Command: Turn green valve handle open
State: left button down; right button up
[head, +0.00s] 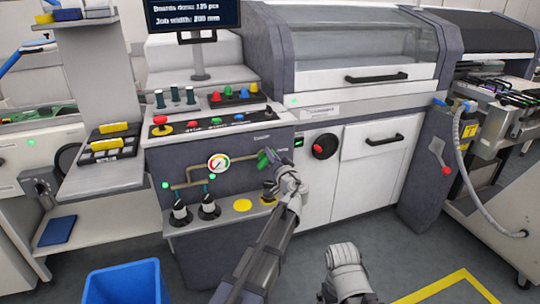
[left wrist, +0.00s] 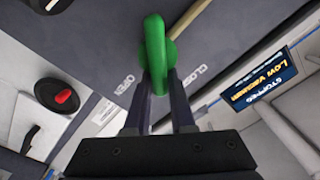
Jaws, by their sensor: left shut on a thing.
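The green valve handle (head: 263,158) is on the front panel of the machine, right of the round pressure gauge (head: 219,163). My left gripper (head: 271,158) is at the handle, and its fingers cover part of it. In the left wrist view, the green handle (left wrist: 155,45) stands between the two fingers of my left gripper (left wrist: 160,88), which are shut on it. An OPEN label (left wrist: 123,84) is left of the handle and a CLOSED label (left wrist: 197,74) is right of it. My right gripper cannot be made out.
A black round switch with a red grip (head: 325,146) is right of the handle. Pipes (head: 192,176) run left of it. A blue bin (head: 125,284) stands on the floor at lower left. In the left wrist view, a screen (left wrist: 262,83) reads "STOPPED" and "Low vacuum".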

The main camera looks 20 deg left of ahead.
pick_arm(q)
jog(key=m, duration=0.1)
jog(key=f+m, duration=0.1)
jog(key=m, duration=0.1)
jog(key=m+b, duration=0.1)
jog(key=m, duration=0.1)
jog(key=shift+d+f, duration=0.1)
jog(key=shift+f, duration=0.15)
jog(key=shift+f+m+b, duration=0.2)
jog(key=shift+m, duration=0.9)
jog(key=shift+f+m+b, duration=0.15)
jog(key=shift+f+m, duration=0.05)
jog(key=shift+m, duration=0.9)
jog(key=c, duration=0.8)
grip_release()
jog(key=shift+w, duration=0.1)
jog(key=shift+o, duration=0.2)
jog(key=v, duration=0.7)
jog(key=shift+s+d, duration=0.2)
jog(key=shift+s, duration=0.15)
